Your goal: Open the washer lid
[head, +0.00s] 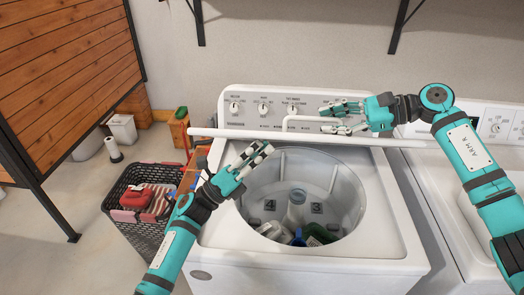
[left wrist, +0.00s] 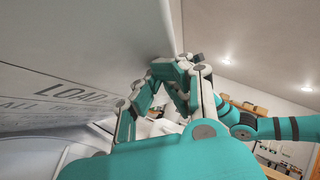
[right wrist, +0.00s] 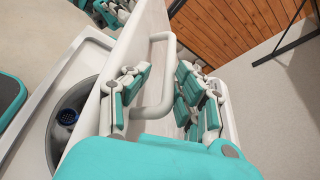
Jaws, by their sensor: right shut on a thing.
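The white washer (head: 365,225) stands with its round drum (head: 340,180) uncovered. Its lid (head: 215,132) is raised and looks nearly edge-on in the head view; its printed inner face (left wrist: 60,85) fills much of the left wrist view. My left gripper (head: 262,150) is over the drum's back left rim, below the lid. Its fingers converge, and whether they touch is unclear.
Bottles and boxes (head: 318,235) lie in the drum. A control panel with knobs (head: 264,108) is behind the lid. A black basket (head: 135,205) stands left of the washer, and a second white machine (head: 440,200) is close at right. A wooden panel (head: 65,60) stands at far left.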

